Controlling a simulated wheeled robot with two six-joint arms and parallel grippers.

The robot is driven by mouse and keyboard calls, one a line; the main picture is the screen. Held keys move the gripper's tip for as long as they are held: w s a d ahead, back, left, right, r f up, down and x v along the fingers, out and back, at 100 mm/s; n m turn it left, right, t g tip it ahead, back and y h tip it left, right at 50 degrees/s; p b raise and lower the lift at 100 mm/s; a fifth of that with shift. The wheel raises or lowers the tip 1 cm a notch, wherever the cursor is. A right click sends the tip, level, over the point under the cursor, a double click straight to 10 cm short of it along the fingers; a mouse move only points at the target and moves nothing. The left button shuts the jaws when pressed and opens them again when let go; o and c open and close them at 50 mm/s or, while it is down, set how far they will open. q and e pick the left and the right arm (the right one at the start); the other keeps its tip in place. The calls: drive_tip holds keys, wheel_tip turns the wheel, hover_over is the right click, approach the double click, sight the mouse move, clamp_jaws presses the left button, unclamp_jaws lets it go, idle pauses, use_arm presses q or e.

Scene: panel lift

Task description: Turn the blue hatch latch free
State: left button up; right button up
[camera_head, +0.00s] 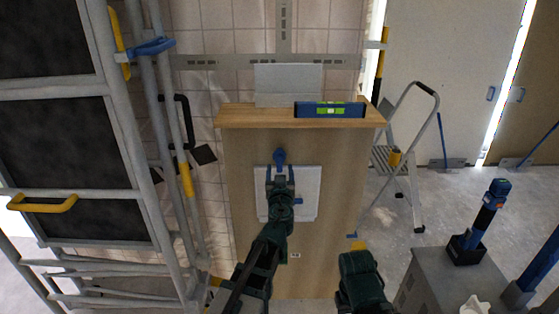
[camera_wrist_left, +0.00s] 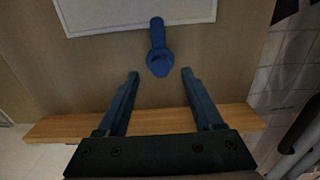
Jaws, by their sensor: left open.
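The blue hatch latch (camera_head: 279,157) sits at the top edge of a pale square hatch (camera_head: 308,193) in a wooden panel. In the left wrist view the latch (camera_wrist_left: 158,50) is a round blue knob with a straight arm lying over the hatch's edge. My left gripper (camera_head: 280,172) is open at the latch. In the left wrist view its two blue fingers (camera_wrist_left: 158,72) point toward the latch's round end, with clear space on both sides and no visible contact. My right arm's dark green part shows at the lower right of the head view; its jaws cannot be made out.
A wooden ledge (camera_head: 240,117) tops the panel and carries a blue spirit level (camera_head: 330,110). A metal scaffold frame (camera_head: 125,130) stands at left. A stepladder (camera_head: 411,185) and a grey cabinet (camera_head: 430,285) stand at right.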

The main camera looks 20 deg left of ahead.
sight(280, 162)
use_arm(q)
drive_tip(key=x, duration=0.7)
drive_tip(key=shift+s, duration=0.1)
clamp_jaws()
